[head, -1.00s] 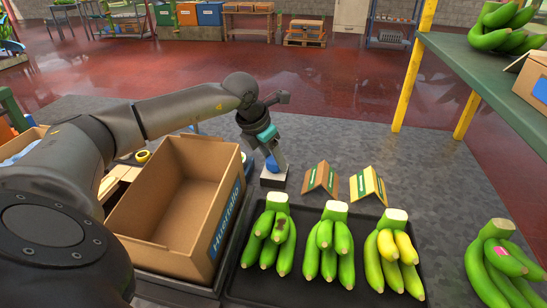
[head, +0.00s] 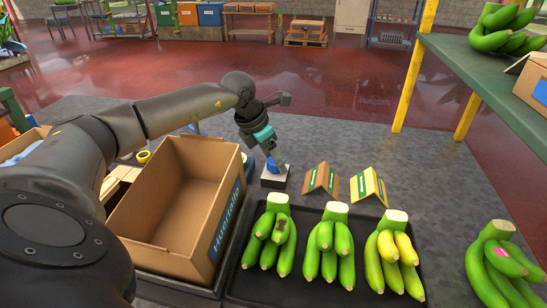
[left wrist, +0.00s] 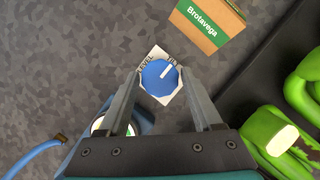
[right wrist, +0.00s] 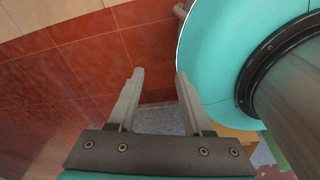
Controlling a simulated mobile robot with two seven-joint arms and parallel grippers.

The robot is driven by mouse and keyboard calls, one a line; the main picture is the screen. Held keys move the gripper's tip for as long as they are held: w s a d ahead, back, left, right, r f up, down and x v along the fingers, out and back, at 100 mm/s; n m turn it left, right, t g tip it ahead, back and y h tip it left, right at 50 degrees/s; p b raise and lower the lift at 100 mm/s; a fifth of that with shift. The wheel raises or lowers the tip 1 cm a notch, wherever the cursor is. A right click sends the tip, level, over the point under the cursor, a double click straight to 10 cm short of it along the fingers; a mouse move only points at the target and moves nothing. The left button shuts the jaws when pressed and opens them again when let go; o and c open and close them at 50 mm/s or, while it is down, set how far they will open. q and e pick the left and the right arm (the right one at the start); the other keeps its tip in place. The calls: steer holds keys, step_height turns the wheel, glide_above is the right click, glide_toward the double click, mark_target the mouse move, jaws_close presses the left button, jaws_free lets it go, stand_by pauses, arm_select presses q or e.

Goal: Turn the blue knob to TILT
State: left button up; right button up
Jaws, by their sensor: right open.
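The blue knob (left wrist: 156,82) with a white pointer line sits on a small white plate (left wrist: 165,100) in the left wrist view. The pointer is turned to the upper right. "LEVEL" is printed at the plate's upper left; a second label at the upper right is only partly readable. The knob also shows in the head view (head: 271,168), partly hidden by the fingers. My left gripper (left wrist: 160,72) is open, its fingers on either side of the knob; I cannot tell whether they touch it. My right gripper (right wrist: 160,72) is open and empty, away from the knob.
An open cardboard box (head: 150,235) stands left of the knob. Two folded cards, one brown (head: 320,180) and one yellow (head: 367,187), stand to its right.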

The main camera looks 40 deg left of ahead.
arm_select(q)
steer(key=shift+o, duration=1.3)
steer(key=p+v, duration=0.2)
steer(key=v, duration=1.3)
steer(key=shift+r, duration=0.15)
arm_select(e)
steer(key=shift+s+a+r, duration=1)
steer(key=shift+s+r, duration=0.05)
steer(key=shift+s, duration=0.05)
steer(key=shift+w+d, duration=0.2)
steer(key=shift+d, duration=0.1)
